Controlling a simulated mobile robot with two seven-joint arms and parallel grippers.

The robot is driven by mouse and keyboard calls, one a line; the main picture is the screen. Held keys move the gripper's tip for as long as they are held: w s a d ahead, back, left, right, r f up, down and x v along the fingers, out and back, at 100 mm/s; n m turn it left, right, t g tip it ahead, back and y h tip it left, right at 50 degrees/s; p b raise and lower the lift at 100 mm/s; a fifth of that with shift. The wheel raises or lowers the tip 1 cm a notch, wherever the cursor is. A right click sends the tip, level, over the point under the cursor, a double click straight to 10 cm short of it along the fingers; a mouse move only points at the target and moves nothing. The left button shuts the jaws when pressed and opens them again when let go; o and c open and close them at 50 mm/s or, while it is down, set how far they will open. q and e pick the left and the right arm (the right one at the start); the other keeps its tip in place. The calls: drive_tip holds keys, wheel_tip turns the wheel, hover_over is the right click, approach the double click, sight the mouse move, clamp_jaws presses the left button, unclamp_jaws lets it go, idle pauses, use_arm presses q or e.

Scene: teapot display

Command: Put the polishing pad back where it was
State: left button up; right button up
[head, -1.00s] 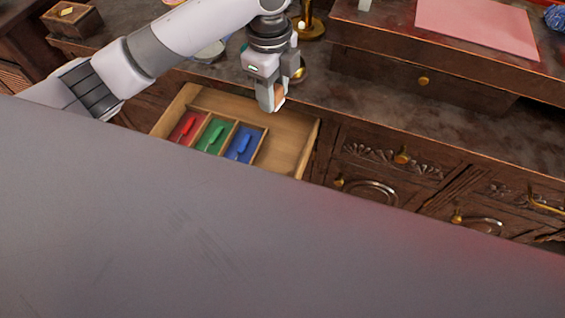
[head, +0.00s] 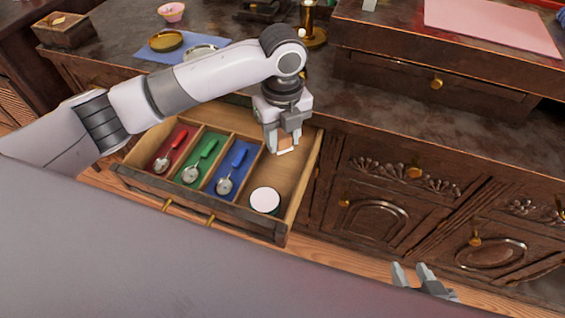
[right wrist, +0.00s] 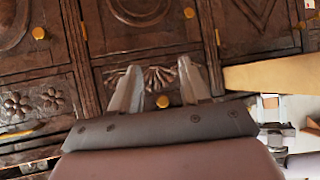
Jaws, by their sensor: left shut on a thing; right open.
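My left gripper (head: 283,138) is shut on the polishing pad (head: 287,145), a small tan piece with a pale lower edge, partly hidden by the fingers. It holds the pad over the back of the bare wooden right compartment of the open drawer (head: 297,190). I cannot tell whether the pad touches the drawer. My right gripper (head: 414,277) is open and empty, low in front of the cabinet doors; its spread fingers also show in the right wrist view (right wrist: 160,90).
A round white-topped tin (head: 265,200) sits at the front of that compartment. Red (head: 157,150), green (head: 206,143) and blue (head: 233,168) compartments each hold a handled tool. On the counter are a blue mat (head: 152,54) with dishes and a brass stand (head: 313,30).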

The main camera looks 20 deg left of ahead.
sight(283, 169)
use_arm(q)
wheel_tip(283, 169, down, 2)
drive_tip(key=shift+f, duration=0.1)
wheel_tip(283, 169, down, 6)
drive_tip(key=shift+r+b, duration=0.25)
drive_tip(key=shift+b, duration=0.75)
drive_tip(key=shift+f, duration=0.25)
drive_tip(key=o, duration=0.9)
drive_tip(key=shift+o, duration=0.2)
use_arm(e)
drive_tip(key=shift+w+a+r+y, duration=0.15)
drive_tip(key=shift+w+a+r, duration=0.05)
drive_tip(key=shift+a, duration=0.2)
drive_tip(key=shift+w+a+r+y, duration=0.15)
drive_tip(key=shift+a, duration=0.2)
